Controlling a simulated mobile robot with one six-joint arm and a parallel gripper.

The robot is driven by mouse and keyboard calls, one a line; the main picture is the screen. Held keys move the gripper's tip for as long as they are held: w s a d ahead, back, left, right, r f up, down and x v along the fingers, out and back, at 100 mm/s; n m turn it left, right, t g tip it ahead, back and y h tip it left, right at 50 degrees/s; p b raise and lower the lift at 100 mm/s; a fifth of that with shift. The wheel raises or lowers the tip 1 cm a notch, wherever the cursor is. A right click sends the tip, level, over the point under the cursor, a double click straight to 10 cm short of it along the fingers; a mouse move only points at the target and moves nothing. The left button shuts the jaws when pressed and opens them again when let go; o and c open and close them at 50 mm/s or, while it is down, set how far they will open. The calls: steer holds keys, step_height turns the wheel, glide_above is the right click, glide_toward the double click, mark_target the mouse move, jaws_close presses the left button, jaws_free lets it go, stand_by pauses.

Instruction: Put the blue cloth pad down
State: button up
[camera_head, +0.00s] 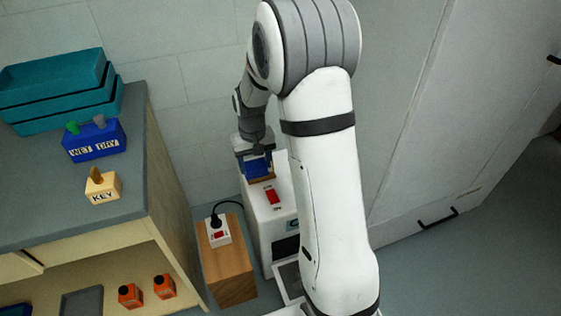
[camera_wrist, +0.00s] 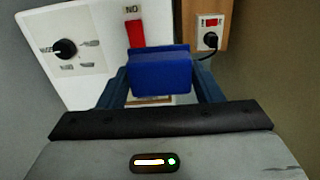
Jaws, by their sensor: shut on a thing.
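The blue cloth pad (camera_wrist: 160,72) is a blue block between the two fingers of my gripper (camera_wrist: 163,85) in the wrist view. My gripper is shut on it. In the head view the pad (camera_head: 257,167) shows just under my gripper (camera_head: 254,150), over the back part of a white machine (camera_head: 260,215). A brown-edged patch shows on the machine's top below the pad. I cannot tell whether the pad touches it. The pad's underside is hidden.
The machine has a red switch (camera_head: 272,196) and a black dial (camera_wrist: 65,48). A wooden block (camera_head: 228,270) with a socket and plug stands beside it. At left, a bench holds teal trays (camera_head: 55,85), a WET/DRY block (camera_head: 95,142) and a KEY block (camera_head: 102,188).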

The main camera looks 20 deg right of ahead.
steer(key=shift+w, duration=0.25)
steer(key=w+d+f+p, duration=0.2)
steer(key=w+d, duration=0.5)
steer(key=w+d+f+p, duration=0.2)
steer(key=w+d+f, duration=0.1)
steer(key=w+d, duration=0.4)
steer(key=f, duration=0.2)
steer(key=f+b, duration=0.1)
steer(key=f, duration=0.2)
steer(key=shift+s+a, duration=0.15)
steer(key=shift+a, duration=0.05)
steer(key=shift+f+b, duration=0.4)
steer(key=shift+f, duration=1.5)
steer(key=shift+f, duration=0.2)
steer(key=o, duration=0.9)
steer(key=shift+r, duration=0.15)
